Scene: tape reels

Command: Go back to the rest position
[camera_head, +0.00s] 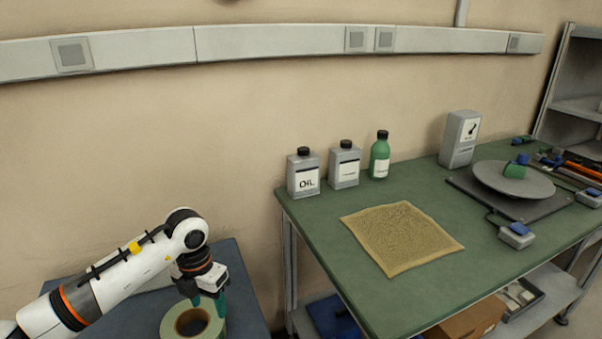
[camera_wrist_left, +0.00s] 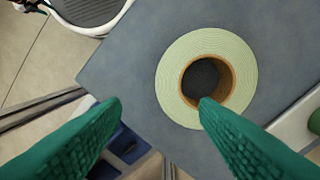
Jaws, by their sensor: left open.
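My left gripper (camera_head: 208,300) reaches in from the left in the head view, pointing down over a blue-grey table surface (camera_head: 232,262). A pale green tape reel (camera_head: 193,321) with a brown core lies flat on that surface, below the gripper. It shows whole in the left wrist view (camera_wrist_left: 172,78), except where one fingertip overlaps its core. Whether a finger touches the reel I cannot tell. My right gripper is not in view.
A green workbench (camera_head: 330,240) stands to the right, with a tan mat (camera_head: 402,238), an oil can (camera_head: 303,175), a second can (camera_head: 345,165), a green bottle (camera_head: 380,158) and a round turntable (camera_head: 490,180). A wall and trunking (camera_head: 290,42) lie behind.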

